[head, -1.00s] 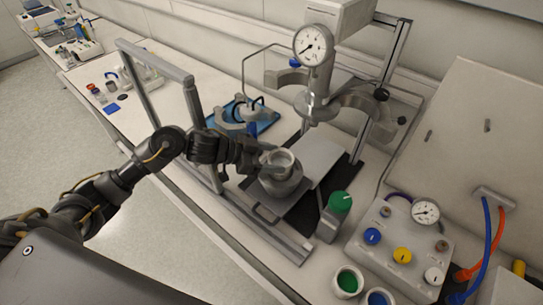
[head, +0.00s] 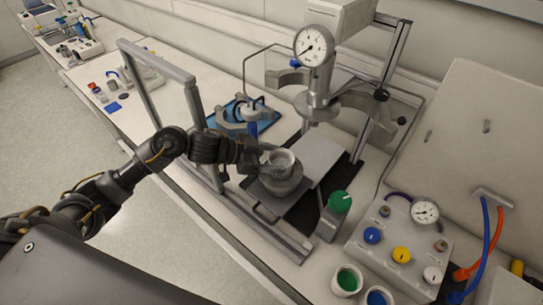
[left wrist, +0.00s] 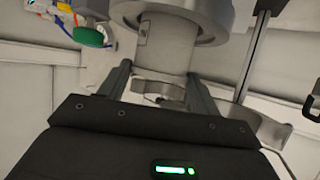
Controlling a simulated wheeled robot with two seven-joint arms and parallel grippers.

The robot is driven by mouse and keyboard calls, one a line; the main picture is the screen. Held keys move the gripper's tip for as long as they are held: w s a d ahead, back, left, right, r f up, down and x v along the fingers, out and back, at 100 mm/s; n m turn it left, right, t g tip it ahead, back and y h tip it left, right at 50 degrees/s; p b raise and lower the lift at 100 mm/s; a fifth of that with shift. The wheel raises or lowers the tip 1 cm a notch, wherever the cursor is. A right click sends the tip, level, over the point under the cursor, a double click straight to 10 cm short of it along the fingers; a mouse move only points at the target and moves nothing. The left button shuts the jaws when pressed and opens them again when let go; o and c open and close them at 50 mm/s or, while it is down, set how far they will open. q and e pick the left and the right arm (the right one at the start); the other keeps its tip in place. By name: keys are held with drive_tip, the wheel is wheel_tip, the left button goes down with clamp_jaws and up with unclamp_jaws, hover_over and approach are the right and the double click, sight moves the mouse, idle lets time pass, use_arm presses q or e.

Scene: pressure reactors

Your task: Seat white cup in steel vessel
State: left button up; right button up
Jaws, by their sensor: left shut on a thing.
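The white cup (head: 281,158) is upright in the head view, at the mouth of the round grey steel vessel (head: 285,188). My left gripper (head: 264,160) comes in from the left and is shut on the cup's side. In the left wrist view, which looks upside down, the cup wall (left wrist: 165,45) stands between the two fingers (left wrist: 160,88). The vessel's wide rim (left wrist: 205,25) surrounds the cup's lower end. How deep the cup sits inside is hidden. My right gripper is not in view.
The vessel stands on a dark plate before the reactor stand with its pressure gauge (head: 314,46). A grey frame (head: 194,105) stands close to my left arm. A green knob (head: 340,202) is just right of the vessel. A valve box (head: 400,240) and small pots are further right.

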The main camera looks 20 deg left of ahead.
use_arm(q)
drive_tip(key=shift+f, duration=0.25)
idle(0.5)
drive_tip(key=o, duration=1.5)
drive_tip(key=b+v, duration=0.2)
drive_tip(key=v, duration=0.8)
drive_tip(key=shift+s+a+r+b, duration=0.15)
drive_tip(key=shift+a+b, duration=0.15)
drive_tip(key=shift+b, duration=0.05)
